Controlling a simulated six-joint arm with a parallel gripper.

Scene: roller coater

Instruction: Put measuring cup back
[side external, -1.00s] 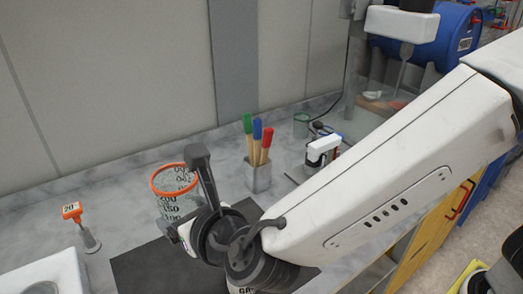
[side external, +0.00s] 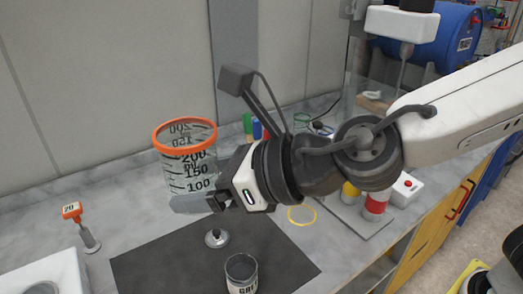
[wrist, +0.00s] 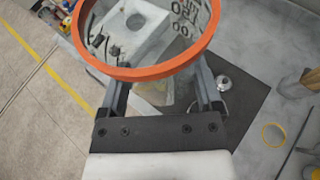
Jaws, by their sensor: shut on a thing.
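The measuring cup (side external: 188,165) is clear with dark volume marks and an orange rim. My gripper (side external: 192,203) is shut on its lower part and holds it upright, apparently above the counter. In the wrist view the cup's orange rim (wrist: 150,72) fills the upper middle, between the fingers of my gripper (wrist: 160,90). The cup's lower right side is hidden behind the gripper in the side view. A thin yellow ring (side external: 302,215) lies flat on the grey counter, right of the gripper; it also shows in the wrist view (wrist: 273,135).
A dark mat (side external: 160,262) below carries a small metal knobbed piece (side external: 216,238) and a labelled grey can (side external: 242,275). Brushes (side external: 248,125) stand behind the arm.

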